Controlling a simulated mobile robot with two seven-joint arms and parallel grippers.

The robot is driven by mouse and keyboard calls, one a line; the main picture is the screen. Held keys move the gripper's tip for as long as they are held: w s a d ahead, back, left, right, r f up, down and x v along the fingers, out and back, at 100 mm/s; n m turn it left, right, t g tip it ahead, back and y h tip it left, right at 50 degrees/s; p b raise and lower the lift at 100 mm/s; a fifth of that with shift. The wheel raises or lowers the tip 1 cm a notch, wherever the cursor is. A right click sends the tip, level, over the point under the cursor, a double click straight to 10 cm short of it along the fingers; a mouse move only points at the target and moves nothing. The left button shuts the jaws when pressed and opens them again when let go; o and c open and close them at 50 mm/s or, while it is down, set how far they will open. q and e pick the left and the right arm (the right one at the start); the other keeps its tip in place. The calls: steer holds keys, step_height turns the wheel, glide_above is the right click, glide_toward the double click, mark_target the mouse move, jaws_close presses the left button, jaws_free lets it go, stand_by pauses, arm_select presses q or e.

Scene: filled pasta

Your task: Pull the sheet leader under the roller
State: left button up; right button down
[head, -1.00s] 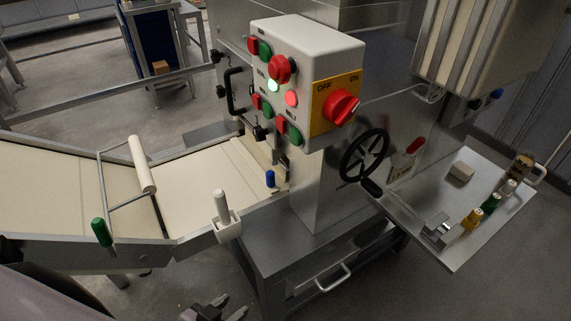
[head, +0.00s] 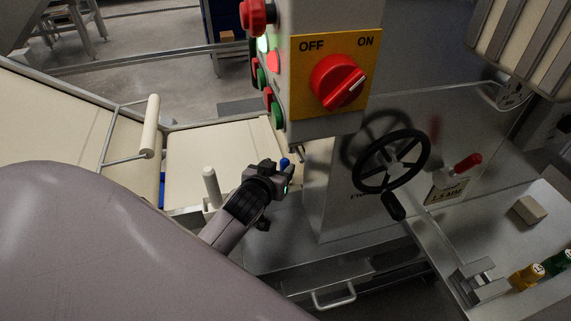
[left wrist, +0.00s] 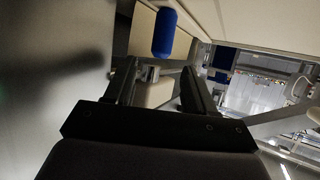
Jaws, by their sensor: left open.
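The pale dough sheet (head: 205,150) lies on the belt and runs to the right, towards the machine. Its leading end is hard to make out there. My right gripper is not in view.
A white upright handle (head: 210,186) stands beside my left forearm. The control box (head: 332,85) overhangs close by, with a black handwheel (head: 390,160) to its right. A steel side table (head: 480,235) at right holds a beige block (head: 530,209) and coloured bottles (head: 527,277).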

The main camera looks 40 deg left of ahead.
mark_target(284, 161)
arm_select(q)
steer(key=x, duration=0.4)
steer(key=shift+w+a+f+b, duration=0.1)
steer(key=shift+w+b, duration=0.05)
steer(key=shift+b, duration=0.2)
steer(key=shift+x, duration=0.95)
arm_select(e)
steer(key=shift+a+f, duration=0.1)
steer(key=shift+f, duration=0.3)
arm_select(q)
steer(key=shift+c, duration=0.4)
